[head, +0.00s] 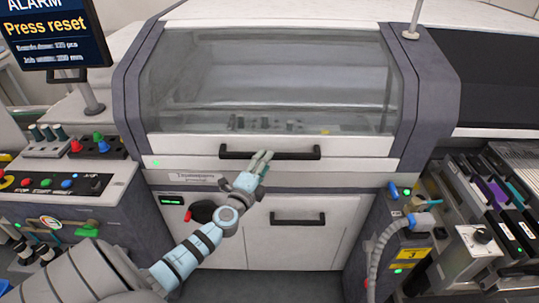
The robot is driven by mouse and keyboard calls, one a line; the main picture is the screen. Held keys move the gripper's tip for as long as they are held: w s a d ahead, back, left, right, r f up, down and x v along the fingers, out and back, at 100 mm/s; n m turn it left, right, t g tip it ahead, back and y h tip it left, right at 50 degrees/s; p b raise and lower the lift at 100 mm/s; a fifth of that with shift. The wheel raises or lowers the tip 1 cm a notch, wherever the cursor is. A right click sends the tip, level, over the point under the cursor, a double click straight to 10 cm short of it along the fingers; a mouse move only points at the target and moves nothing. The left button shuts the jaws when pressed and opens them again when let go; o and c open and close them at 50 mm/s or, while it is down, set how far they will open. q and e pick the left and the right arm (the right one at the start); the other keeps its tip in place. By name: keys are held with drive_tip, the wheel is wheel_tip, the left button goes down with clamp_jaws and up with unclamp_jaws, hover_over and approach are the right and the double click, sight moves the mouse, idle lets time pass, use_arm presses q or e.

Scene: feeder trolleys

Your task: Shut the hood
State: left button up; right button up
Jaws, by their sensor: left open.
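The hood (270,75) of the machine has a large clear window in a white and dark grey frame. It is down, with its lower white edge close above the front panel; I cannot tell whether it is fully shut. A black bar handle (295,155) runs along its lower edge. My left gripper (262,157) is open at the left-middle part of this handle, with its fingertips over or against the bar; contact is unclear. It hides a small part of the handle. My right gripper is not in view.
A screen (55,30) at upper left reads "ALARM Press reset". A button panel (60,183) stands at left. Below the hood are a lower door handle (299,218) and a red and black rotary switch (202,212). A feeder trolley (490,210) stands at right, beside a grey hose (380,245).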

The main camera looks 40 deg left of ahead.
use_arm(q)
drive_tip(key=x, duration=0.4)
drive_tip(key=shift+w+b, duration=0.1)
drive_tip(key=shift+b, duration=0.2)
drive_tip(key=shift+f, duration=0.1)
clamp_jaws()
